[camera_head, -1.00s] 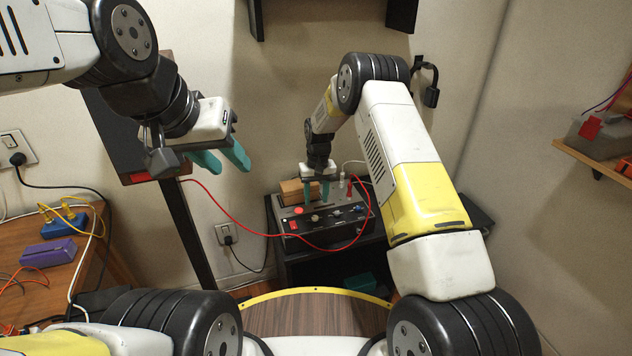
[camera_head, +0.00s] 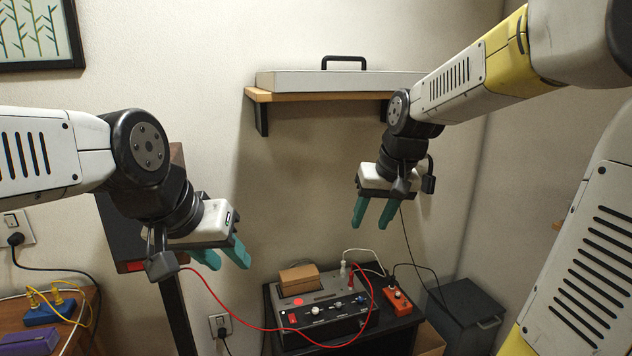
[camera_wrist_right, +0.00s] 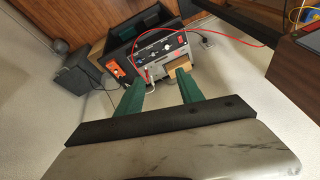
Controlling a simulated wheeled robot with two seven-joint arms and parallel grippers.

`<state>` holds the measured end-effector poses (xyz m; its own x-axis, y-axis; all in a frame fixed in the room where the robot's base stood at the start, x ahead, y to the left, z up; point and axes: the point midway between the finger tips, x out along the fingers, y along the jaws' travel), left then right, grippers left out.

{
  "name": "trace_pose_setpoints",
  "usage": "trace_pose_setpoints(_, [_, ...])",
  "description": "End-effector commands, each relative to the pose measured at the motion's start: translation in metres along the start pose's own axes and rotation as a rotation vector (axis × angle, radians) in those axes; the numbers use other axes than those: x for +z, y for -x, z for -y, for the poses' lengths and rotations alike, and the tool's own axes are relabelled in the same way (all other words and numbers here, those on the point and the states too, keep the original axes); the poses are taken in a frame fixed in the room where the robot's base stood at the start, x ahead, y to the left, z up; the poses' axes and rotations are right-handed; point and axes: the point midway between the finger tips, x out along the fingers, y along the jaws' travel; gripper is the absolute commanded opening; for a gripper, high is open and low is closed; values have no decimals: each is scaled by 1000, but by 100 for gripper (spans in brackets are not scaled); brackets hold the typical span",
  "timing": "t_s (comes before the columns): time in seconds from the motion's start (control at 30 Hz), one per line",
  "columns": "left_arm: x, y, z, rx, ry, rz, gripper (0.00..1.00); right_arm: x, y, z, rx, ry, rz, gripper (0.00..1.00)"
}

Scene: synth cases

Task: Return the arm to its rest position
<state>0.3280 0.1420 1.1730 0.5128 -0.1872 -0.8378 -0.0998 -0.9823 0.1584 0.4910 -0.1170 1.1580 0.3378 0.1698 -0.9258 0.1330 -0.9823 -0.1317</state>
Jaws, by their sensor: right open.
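My right gripper (camera_head: 374,212) has teal fingers pointing down. It is open and empty, in the air above and right of the control box (camera_head: 325,308). In the right wrist view the two fingers of the right gripper (camera_wrist_right: 158,84) are apart with nothing between them, and the control box (camera_wrist_right: 165,60) shows beyond them. My left gripper (camera_head: 225,258) is at the left, with teal fingers pointing down and right. Its two fingers stand apart, and I see nothing held between them. A red cable (camera_head: 243,323) runs from near the left gripper to the box.
A wooden block (camera_head: 299,279) sits on the control box. An orange power strip (camera_head: 398,301) lies beside it on the black stand. A wall shelf (camera_head: 262,96) carries a pale case (camera_head: 300,80). A dark cabinet (camera_head: 466,310) stands at right. A desk (camera_head: 90,310) is at lower left.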

Motion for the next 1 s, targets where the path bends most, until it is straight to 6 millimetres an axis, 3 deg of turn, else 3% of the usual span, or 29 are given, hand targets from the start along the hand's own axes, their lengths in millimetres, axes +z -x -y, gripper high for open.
trace_pose_setpoints(0.03, [0, 0, 0, 0, 0, 0, 36, 17, 18, -1, -2, -6, -29, 44])
trace_pose_setpoints(0.2, [0, 0, 0, 0, 0, 0, 36, 75, 54, -2, -8, -24, -105, 44])
trace_pose_setpoints(0.43, [0, 0, 0, 0, 0, 0, 36, 133, 72, -2, -9, -37, -178, 44])
trace_pose_setpoints(0.6, [0, 0, 0, 0, 0, 0, 36, 148, 73, -2, -9, -41, -196, 44])
trace_pose_setpoints(1.0, [0, 0, 0, 0, 0, 0, 36, 148, 73, -2, -10, -42, -197, 44])
